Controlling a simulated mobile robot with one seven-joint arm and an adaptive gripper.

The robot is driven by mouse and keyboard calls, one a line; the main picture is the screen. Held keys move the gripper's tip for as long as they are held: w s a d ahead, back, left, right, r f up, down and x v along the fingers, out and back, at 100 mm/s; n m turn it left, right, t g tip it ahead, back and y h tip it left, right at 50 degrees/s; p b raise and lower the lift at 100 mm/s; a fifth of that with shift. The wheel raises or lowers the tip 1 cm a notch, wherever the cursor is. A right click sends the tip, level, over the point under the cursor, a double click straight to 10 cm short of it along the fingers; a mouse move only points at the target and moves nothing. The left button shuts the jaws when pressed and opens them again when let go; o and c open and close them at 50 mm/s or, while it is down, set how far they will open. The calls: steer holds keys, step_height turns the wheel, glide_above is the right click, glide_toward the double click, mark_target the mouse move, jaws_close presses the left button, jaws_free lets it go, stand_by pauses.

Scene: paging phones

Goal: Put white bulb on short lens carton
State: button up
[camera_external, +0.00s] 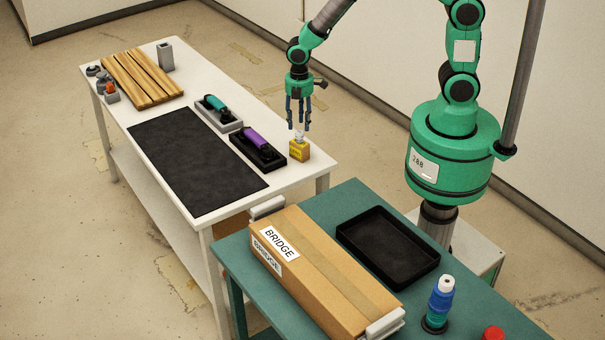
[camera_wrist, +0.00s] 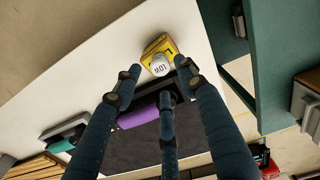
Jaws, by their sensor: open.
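A small yellow carton (camera_external: 299,151) stands near the right corner of the white table, and a small white rounded thing (camera_external: 299,136), seemingly the white bulb, sits on its top. In the wrist view the carton (camera_wrist: 164,45) lies just beyond my fingertips, with the white piece (camera_wrist: 160,66), bearing dark lettering, at its near side. My three-fingered gripper (camera_external: 298,122) is open, empty and pointing down, a little above the white piece. I see no contact between the fingers and the white piece.
A purple handset in a black cradle (camera_external: 258,154) and a teal one in a grey cradle (camera_external: 218,113) lie beside the carton. A black mat (camera_external: 196,165) covers the middle of the white table. The green table holds a BRIDGE box (camera_external: 325,270) and black tray (camera_external: 388,249).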

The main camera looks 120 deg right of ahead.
mark_target(299, 131)
step_height(299, 131, up, 6)
steer(key=shift+p, duration=0.4)
steer(key=shift+r, duration=0.1)
stand_by(0.5)
steer(key=w+a+r+m+t+h, duration=0.1)
steer(key=a+r+t, duration=0.1)
steer(key=a+r, duration=1.7)
steer(key=s+a+r+m+t, duration=0.1)
steer(key=s+a+r, duration=0.4)
steer(key=a, duration=0.3)
steer(key=s+a+r+m+t+y, duration=0.1)
steer(key=s+a+r+t, duration=0.1)
steer(key=s+a+r, duration=0.3)
steer(key=s+a, duration=0.3)
steer(key=a, duration=0.1)
steer(key=shift+t, duration=0.3)
steer(key=shift+s, duration=0.1)
